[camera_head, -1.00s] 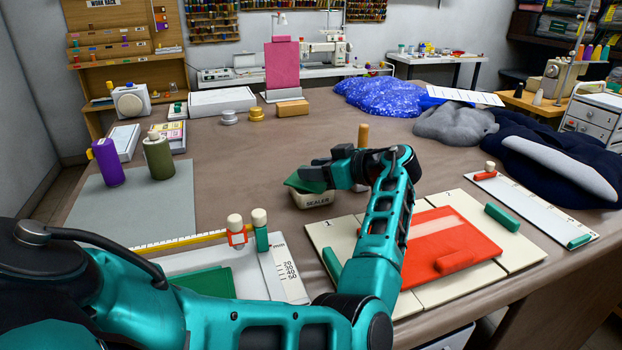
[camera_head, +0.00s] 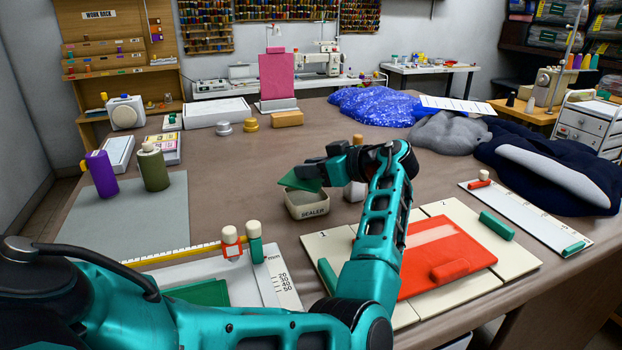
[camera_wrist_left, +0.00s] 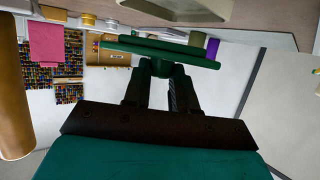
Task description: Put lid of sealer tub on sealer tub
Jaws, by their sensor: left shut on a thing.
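The sealer tub (camera_head: 309,208) is a small cream open box labelled SEALER on the brown table, just behind the cream board. Its pale edge also shows at the top of the left wrist view (camera_wrist_left: 185,17). My left gripper (camera_head: 322,172) is shut on the green lid (camera_head: 298,183), which it holds tilted in the head view, above the tub's back left part and apart from its rim. In the left wrist view the lid (camera_wrist_left: 160,50) is seen nearly edge-on between the fingertips. My right gripper is not in view.
A red cloth (camera_head: 450,262) lies on the cream board. A wooden-topped post (camera_head: 357,165) stands close behind my gripper. Purple (camera_head: 101,174) and olive (camera_head: 153,168) bottles stand at the left. A fabric heap (camera_head: 550,165) fills the right.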

